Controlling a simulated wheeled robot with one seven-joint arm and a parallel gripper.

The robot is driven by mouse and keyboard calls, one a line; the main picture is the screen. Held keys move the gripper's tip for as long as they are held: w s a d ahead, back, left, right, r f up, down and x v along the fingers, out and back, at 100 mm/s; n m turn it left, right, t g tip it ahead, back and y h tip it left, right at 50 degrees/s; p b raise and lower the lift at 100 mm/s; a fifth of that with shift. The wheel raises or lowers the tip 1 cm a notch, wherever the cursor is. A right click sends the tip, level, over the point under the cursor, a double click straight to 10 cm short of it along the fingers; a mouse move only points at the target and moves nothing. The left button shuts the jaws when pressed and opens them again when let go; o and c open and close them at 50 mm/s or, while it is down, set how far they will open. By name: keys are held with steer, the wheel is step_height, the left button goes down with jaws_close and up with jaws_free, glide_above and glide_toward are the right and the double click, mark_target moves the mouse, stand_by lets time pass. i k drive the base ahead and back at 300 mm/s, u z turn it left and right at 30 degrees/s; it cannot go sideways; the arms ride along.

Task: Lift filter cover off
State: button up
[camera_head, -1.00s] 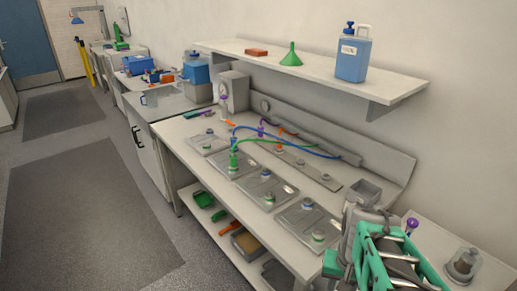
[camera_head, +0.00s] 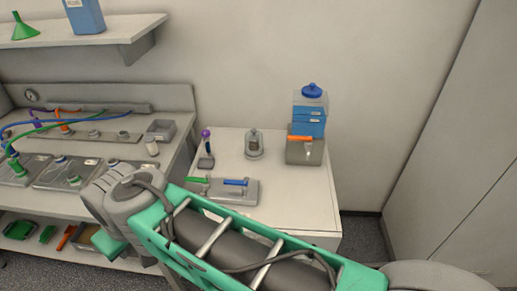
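A small clear dome-shaped cover with a knob on top (camera_head: 254,143) stands upright on the white side cabinet (camera_head: 310,195), near its back edge. A dark part shows inside it; I take this to be the filter under its cover. My green and grey arm crosses the foreground below the cabinet, clear of the dome in the picture. My gripper's fingers do not show.
A blue-lidded container (camera_head: 309,110) on a grey stand with an orange tap is right of the dome. A purple-topped tool (camera_head: 206,148) stands left. A grey block with green and blue handles (camera_head: 222,190) is in front. The bench (camera_head: 170,172) adjoins left.

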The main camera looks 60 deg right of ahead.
mark_target(254, 138)
steer(key=k, duration=0.55)
steer(key=u, duration=0.95)
steer(key=i, duration=0.9)
steer(key=z, duration=3.05)
steer(key=i, duration=0.65)
